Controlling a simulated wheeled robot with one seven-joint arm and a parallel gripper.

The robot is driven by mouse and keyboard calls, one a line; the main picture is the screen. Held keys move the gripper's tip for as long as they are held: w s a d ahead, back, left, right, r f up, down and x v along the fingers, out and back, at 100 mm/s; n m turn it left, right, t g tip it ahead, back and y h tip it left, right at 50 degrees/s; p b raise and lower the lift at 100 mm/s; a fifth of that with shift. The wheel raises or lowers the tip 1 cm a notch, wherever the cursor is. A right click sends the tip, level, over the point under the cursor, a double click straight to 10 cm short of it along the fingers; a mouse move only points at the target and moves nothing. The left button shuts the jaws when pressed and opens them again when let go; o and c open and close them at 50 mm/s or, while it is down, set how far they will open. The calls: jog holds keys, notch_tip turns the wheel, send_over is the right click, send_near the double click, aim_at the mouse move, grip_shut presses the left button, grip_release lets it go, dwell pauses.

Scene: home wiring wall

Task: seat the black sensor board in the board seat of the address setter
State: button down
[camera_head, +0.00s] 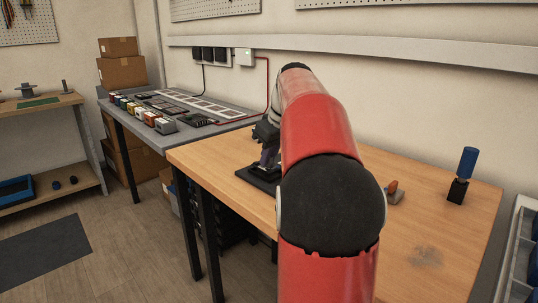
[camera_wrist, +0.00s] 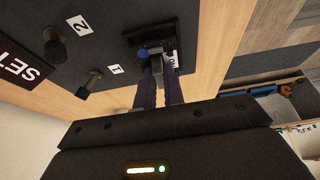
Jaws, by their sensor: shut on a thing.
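The address setter (camera_wrist: 105,50) is a dark panel on the wooden table, with "SET" lettering, white number labels and two black knobs. A square black piece (camera_wrist: 181,27) with a blue spot lies at its edge, by the fingertips; it looks like the black sensor board. My gripper (camera_wrist: 160,68) has its two dark purple fingers close together, shut on a part of this piece. The board seat cannot be told apart from the piece. In the head view the gripper (camera_head: 266,164) points down over the setter (camera_head: 257,184), mostly hidden by my red arm.
A blue-handled tool (camera_head: 467,162) stands in a black holder at the table's right. A small orange-tipped thing (camera_head: 392,188) lies right of my arm. A grey bench (camera_head: 190,115) with rows of small modules stands at back left.

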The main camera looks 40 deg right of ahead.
jog(key=shift+f+b, duration=0.5)
jog(key=shift+f, duration=0.3)
jog(key=c, duration=1.4)
grip_release()
jog(key=p+v, duration=0.1)
jog(key=v, duration=0.7)
jog(key=shift+f, duration=0.1)
